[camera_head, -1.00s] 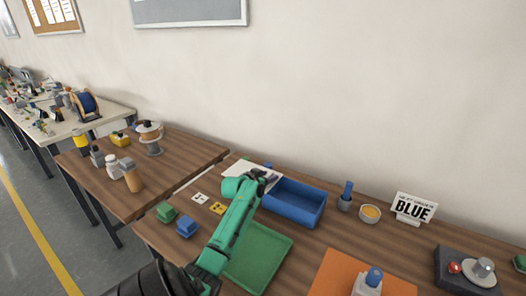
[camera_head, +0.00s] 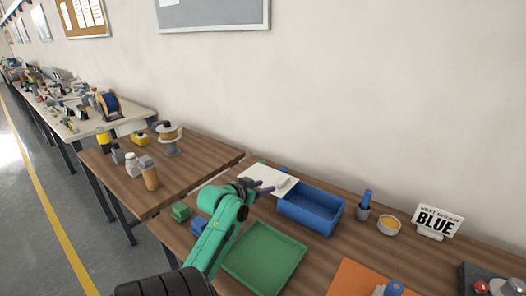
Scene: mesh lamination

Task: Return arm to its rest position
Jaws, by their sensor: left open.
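My left arm, green with a black base, comes in from the bottom left and reaches over the brown table. My left gripper (camera_head: 266,187) is dark and open at the arm's far end. It is in front of a white sheet (camera_head: 264,176), left of the blue bin (camera_head: 311,210). I cannot tell whether it touches the sheet. I see nothing held in it. My right gripper is not in view.
A green tray (camera_head: 264,258) lies right of my arm. Green (camera_head: 181,211) and blue (camera_head: 198,224) blocks sit to its left, partly hidden.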

